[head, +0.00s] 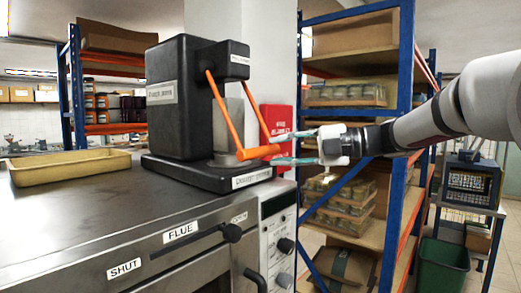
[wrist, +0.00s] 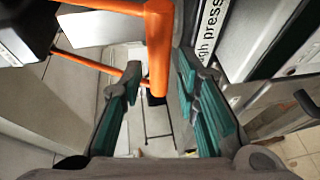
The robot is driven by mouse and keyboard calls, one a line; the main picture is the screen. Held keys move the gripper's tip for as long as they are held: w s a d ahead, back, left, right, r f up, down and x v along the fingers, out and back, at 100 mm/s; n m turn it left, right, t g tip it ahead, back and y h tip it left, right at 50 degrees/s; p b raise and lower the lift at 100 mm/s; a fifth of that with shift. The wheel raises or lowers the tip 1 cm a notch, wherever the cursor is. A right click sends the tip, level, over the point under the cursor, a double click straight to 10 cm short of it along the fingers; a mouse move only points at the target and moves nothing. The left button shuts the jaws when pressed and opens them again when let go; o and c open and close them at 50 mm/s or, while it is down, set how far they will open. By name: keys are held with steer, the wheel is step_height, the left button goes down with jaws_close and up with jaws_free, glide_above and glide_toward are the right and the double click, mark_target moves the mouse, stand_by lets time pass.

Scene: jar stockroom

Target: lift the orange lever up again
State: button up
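The orange lever (head: 228,119) is on a black press (head: 178,98) on a metal counter. Its two arms slope down from the press head to a thick orange crossbar (head: 258,152), which is low, just above the press's base. My gripper (head: 273,150) comes in from the right with its teal-padded fingers apart, one above and one below the crossbar's right end. In the wrist view the crossbar (wrist: 158,45) lies between the open fingertips (wrist: 160,65), closer to the right one. I cannot tell whether either finger touches it.
A shallow yellow tray (head: 70,167) sits on the counter left of the press. A red sign or box (head: 279,122) is behind the gripper. A blue-framed shelf (head: 405,90) with jars stands behind my arm. A green bin (head: 443,265) is on the floor at right.

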mark_target(266, 152)
steer(key=shift+p+x, duration=0.35)
steer(key=shift+x, duration=2.4)
steer(key=shift+c, duration=0.5)
jaws_close()
